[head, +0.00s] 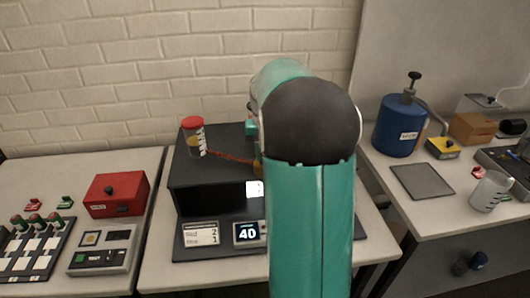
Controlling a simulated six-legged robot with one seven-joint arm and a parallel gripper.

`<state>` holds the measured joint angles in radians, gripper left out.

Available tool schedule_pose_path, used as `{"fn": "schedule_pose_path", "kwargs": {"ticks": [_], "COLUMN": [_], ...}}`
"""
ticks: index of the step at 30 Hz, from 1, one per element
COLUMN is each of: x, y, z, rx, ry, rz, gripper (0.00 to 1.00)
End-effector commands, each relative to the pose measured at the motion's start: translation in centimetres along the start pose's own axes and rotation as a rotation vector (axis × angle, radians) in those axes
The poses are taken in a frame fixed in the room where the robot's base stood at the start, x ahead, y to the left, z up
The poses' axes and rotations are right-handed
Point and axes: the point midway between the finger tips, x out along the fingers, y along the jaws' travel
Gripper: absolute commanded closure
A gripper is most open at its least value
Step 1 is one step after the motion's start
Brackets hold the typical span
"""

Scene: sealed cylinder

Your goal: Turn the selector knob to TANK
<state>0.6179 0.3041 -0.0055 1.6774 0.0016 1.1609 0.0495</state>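My teal arm with a dark rounded joint rises through the middle of the head view and covers much of the central bench. My gripper is hidden behind it, so its fingers and any contact cannot be seen. A small white plate (254,188) shows at the arm's left edge. I cannot make out a selector knob marked TANK; the arm may cover it.
A clear cylinder with a red cap (193,136) stands on the apparatus, an orange line running right from it. Left bench: red box (117,195), grey panel (103,250), switch board (35,250). Right bench: blue tank (399,125), dark flat plate (422,181), beaker (490,191).

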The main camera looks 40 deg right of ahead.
Motion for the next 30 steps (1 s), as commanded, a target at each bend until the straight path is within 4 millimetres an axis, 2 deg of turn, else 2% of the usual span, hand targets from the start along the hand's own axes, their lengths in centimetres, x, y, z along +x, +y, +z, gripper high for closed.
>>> {"fn": "schedule_pose_path", "kwargs": {"ticks": [15,30], "x": [-0.17,-0.19], "y": [-0.01,0.05], "z": [-0.06,-0.07], "rx": [0.407,0.516], "ry": [0.004,0.004], "rz": [-0.002,-0.002], "gripper": [0.96,0.96]}}
